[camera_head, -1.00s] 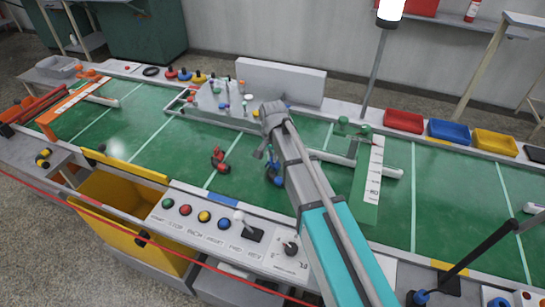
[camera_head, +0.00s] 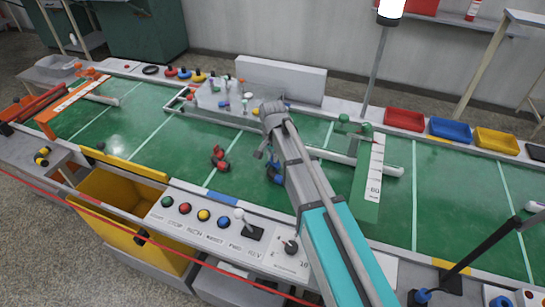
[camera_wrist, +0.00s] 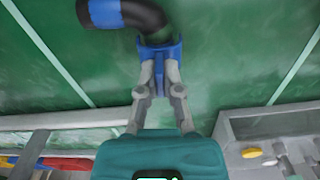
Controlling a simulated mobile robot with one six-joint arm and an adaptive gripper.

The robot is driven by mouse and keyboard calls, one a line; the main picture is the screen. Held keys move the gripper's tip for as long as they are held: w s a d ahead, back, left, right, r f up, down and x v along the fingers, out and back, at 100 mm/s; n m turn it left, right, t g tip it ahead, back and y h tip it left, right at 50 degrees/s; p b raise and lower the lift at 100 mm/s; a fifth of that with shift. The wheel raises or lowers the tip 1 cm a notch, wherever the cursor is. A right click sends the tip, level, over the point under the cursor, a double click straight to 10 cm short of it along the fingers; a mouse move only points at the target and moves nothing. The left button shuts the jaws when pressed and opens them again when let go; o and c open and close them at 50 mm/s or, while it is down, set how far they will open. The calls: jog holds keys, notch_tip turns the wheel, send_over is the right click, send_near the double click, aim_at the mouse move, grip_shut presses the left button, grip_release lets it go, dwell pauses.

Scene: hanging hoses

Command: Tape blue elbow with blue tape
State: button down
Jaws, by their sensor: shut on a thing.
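The blue elbow is a black bent hose piece with blue ends. In the wrist view the elbow (camera_wrist: 150,14) lies at the top over the green surface, one blue end to the left and the other just beyond my fingers. My gripper (camera_wrist: 158,70) is shut on that nearer blue end. In the head view the elbow (camera_head: 274,173) shows only partly beside my arm, which hides the rest. My gripper (camera_head: 264,152) is small there and partly hidden by the wrist. A blue tape roll (camera_head: 185,75) seems to sit on the back rail between a red and a yellow roll.
A red elbow (camera_head: 220,160) lies on the green table to the left. A grey block with small coloured parts (camera_head: 228,98) stands behind. Red (camera_head: 404,119), blue (camera_head: 449,130) and yellow (camera_head: 496,140) trays line the back right. A button panel (camera_head: 215,225) runs along the front.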

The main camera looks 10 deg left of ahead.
jog(key=shift+f+b, duration=0.75)
jog(key=shift+f, duration=0.05)
dwell(0.7)
jog(key=c, duration=0.7)
grip_release()
notch_tip(320, 180, up, 9)
jog(key=p, duration=0.9)
jog(key=shift+r, duration=0.15)
jog(key=shift+r+p, duration=0.45)
jog(key=shift+p, duration=0.15)
jog(key=shift+f, duration=0.15)
jog(key=shift+s, duration=0.6)
